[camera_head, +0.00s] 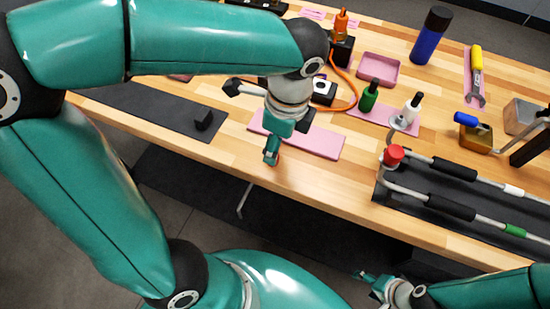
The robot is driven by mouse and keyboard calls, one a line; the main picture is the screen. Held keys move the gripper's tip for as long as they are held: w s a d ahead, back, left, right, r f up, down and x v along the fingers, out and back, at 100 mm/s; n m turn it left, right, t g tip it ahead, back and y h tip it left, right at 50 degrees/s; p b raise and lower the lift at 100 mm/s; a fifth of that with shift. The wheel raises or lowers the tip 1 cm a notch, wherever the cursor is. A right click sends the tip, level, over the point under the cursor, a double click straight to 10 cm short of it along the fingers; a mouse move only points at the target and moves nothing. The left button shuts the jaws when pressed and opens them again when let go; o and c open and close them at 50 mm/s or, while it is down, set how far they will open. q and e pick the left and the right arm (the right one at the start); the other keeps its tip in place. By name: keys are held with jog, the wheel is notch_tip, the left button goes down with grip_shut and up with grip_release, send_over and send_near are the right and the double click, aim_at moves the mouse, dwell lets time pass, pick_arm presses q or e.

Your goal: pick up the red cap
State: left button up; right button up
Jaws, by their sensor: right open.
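The red cap (393,154) sits on the near left end of a tube in the dark rack at the right of the bench. My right gripper (368,286) is open at the bottom edge, in front of the bench and well below the cap, apart from it. My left gripper (271,150) points down over a pink mat near the bench's front edge, left of the cap and apart from it. Its jaws are too foreshortened to tell their opening.
The dark rack (440,185) holds long tubes with black grips. A white-capped bottle (411,108), a green bottle (370,95) and a brass block with a blue handle (476,136) stand behind it. A pink tray (378,70) lies farther back.

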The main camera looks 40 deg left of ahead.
pick_arm(q)
jog(key=shift+s+a+f, duration=0.1)
jog(key=shift+a+f, duration=0.15)
jog(key=shift+f, duration=1.15)
jog(key=shift+s+a+f, duration=0.1)
jog(key=shift+a+f, duration=0.1)
jog(key=shift+f, duration=1.15)
jog(key=shift+w, duration=0.1)
jog(key=c, duration=0.9)
